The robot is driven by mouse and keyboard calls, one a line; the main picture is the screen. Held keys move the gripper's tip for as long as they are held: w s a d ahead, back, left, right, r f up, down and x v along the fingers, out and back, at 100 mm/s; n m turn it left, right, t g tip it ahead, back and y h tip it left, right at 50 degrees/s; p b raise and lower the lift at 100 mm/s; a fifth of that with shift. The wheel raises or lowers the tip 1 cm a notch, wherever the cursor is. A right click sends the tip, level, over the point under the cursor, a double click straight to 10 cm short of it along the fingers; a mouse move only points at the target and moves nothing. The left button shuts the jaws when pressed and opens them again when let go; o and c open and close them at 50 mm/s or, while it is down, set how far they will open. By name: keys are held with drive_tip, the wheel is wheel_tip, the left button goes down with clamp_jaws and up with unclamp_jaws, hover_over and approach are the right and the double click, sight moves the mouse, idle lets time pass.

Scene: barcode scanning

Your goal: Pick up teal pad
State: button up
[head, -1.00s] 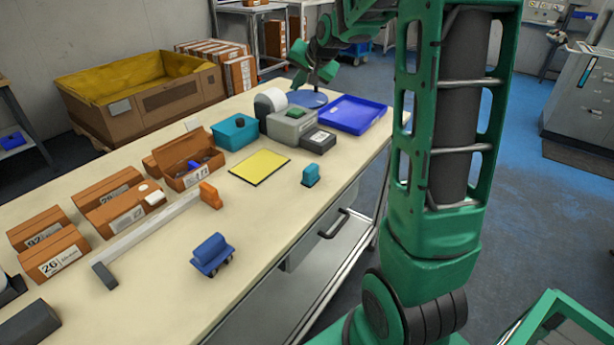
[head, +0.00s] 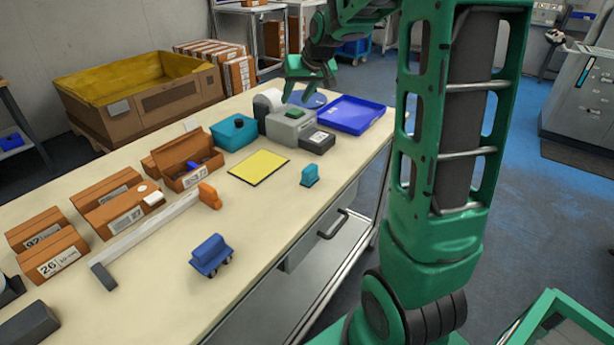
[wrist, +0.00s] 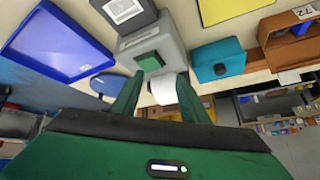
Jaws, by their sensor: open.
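My gripper (head: 309,88) is open and empty above the back end of the table, over the grey label printer (head: 284,127). In the wrist view its two green fingers (wrist: 158,88) frame the white paper roll (wrist: 163,90). A teal box with a black knob (head: 229,134) stands left of the printer; it also shows in the wrist view (wrist: 219,66), right of the fingers. A small teal block (head: 309,176) stands upright near the table's front edge. A dark green pad (head: 295,113) lies on top of the printer. I cannot tell which is the teal pad.
A blue tray (head: 353,113) lies right of the printer, with a round blue disc (head: 309,100) behind. A yellow sheet (head: 259,167) lies mid-table. Orange boxes (head: 122,213) line the left side. The front of the table is mostly clear.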

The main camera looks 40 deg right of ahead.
drive_tip(key=s+a+f+n+g, duration=0.2)
drive_tip(key=s+a+n+g, duration=0.2)
drive_tip(key=s+n, duration=0.6)
drive_tip(key=n+g, duration=0.3)
drive_tip(key=n, duration=1.2)
hover_over(310, 167)
drive_tip(key=shift+y, duration=0.3)
drive_tip(key=f, duration=0.4)
drive_tip(key=shift+s+a+f, duration=0.2)
drive_tip(key=shift+a+f, duration=0.05)
drive_tip(key=shift+f, duration=0.15)
drive_tip(key=shift+w+d+f, duration=0.1)
drive_tip(key=shift+f, duration=1.4)
drive_tip(key=shift+w+d+f, duration=0.1)
drive_tip(key=shift+f, duration=1.4)
drive_tip(key=c, duration=1)
